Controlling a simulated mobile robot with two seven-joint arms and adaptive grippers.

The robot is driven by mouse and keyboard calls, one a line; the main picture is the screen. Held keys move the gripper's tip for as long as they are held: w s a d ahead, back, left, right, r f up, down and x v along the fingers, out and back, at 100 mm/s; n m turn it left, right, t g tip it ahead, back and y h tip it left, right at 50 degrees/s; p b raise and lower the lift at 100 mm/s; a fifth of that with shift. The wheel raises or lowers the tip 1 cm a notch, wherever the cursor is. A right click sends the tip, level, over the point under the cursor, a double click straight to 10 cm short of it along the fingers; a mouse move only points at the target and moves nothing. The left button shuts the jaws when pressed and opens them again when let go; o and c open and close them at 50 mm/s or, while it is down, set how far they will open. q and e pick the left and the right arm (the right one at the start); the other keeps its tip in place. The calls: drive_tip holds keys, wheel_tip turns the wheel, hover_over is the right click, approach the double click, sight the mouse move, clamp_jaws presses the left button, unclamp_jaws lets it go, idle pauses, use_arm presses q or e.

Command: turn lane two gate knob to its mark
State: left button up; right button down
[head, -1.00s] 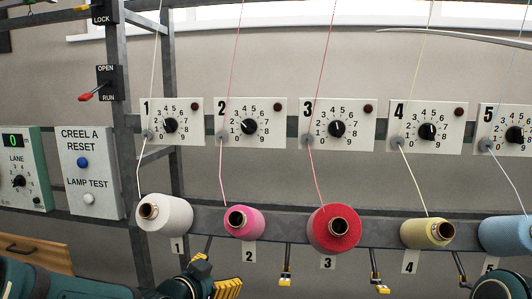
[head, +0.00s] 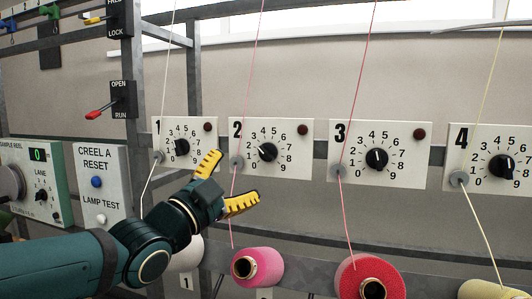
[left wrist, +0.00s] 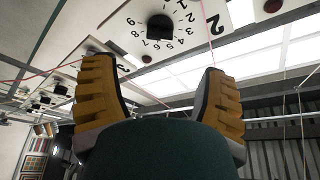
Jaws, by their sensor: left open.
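The lane two plate (head: 293,168) is white, with a black "2", a dial numbered 0 to 9 and a dark red round lamp. Its black gate knob (head: 267,152) has a pale pointer turned to the upper left, at the low numbers. I cannot make out a separate target mark. My left gripper (head: 231,182), with yellow ribbed fingers, is open and empty, left of and below this knob and apart from it. In the left wrist view the knob (left wrist: 160,28) shows beyond and above the spread fingers (left wrist: 155,70). My right gripper is not in view.
A pink thread (head: 234,200) runs down close to my left fingers to a pink cone (head: 257,267). Plates for lanes one (head: 200,127), three (head: 418,160) and four (head: 475,140) flank lane two. A red-handled lever (head: 100,112) and a reset box (head: 115,165) are at left.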

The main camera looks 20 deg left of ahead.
sight(264, 154)
use_arm(q)
drive_tip(key=p+x, duration=0.1)
drive_tip(key=x, duration=0.9)
drive_tip(key=shift+w+d+p, duration=0.1)
drive_tip(key=shift+w+p, duration=0.1)
drive_tip(key=shift+p, duration=0.15)
drive_tip(key=shift+c, duration=0.2)
drive_tip(key=c, duration=1.2)
